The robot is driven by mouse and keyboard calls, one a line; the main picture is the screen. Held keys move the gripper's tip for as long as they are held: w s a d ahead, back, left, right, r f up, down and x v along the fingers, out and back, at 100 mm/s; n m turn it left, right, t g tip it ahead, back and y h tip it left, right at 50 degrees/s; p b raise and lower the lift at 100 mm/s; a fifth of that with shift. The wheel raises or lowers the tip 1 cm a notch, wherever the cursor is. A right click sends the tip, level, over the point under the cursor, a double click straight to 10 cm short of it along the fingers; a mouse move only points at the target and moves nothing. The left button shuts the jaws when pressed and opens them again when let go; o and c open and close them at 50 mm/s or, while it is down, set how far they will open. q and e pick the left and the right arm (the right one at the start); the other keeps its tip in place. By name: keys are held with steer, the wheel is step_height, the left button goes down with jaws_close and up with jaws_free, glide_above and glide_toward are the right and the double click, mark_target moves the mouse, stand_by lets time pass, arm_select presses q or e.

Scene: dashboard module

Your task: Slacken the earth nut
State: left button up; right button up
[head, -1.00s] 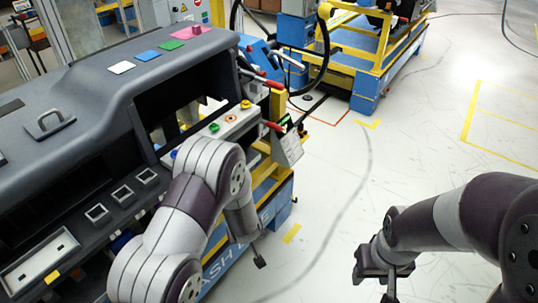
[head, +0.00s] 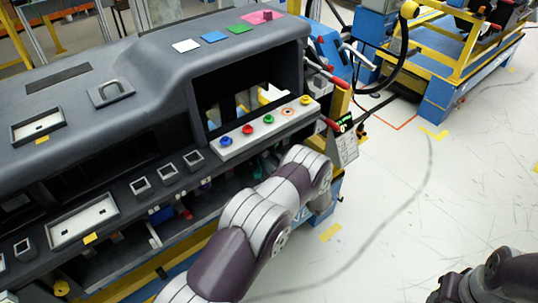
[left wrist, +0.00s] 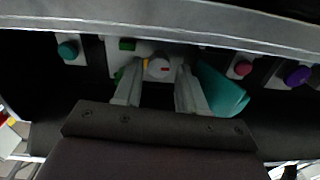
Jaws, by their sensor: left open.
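In the left wrist view my left gripper (left wrist: 158,88) is open under the dashboard. Its two pale fingers point at a small light round fitting (left wrist: 158,67) with a yellow mark and a red mark, which shows between the fingertips. I cannot tell whether they touch it, or whether it is the earth nut. A teal cylinder (left wrist: 222,90) lies right of the right finger. In the head view my left arm (head: 265,215) reaches toward the dashboard and its fingers are hidden. My right gripper is out of frame.
Teal (left wrist: 67,50), pink (left wrist: 243,68) and purple (left wrist: 297,75) knobs sit to either side under the dashboard edge. In the head view the dashboard (head: 130,75) carries a grey strip (head: 265,133) with several coloured buttons.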

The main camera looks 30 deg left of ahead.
arm_select(q)
steer(key=shift+w+a, duration=0.1)
steer(key=shift+a, duration=0.3)
steer(key=shift+w+a, duration=0.1)
steer(key=shift+w, duration=0.1)
jaws_close()
steer(key=shift+f, duration=0.1)
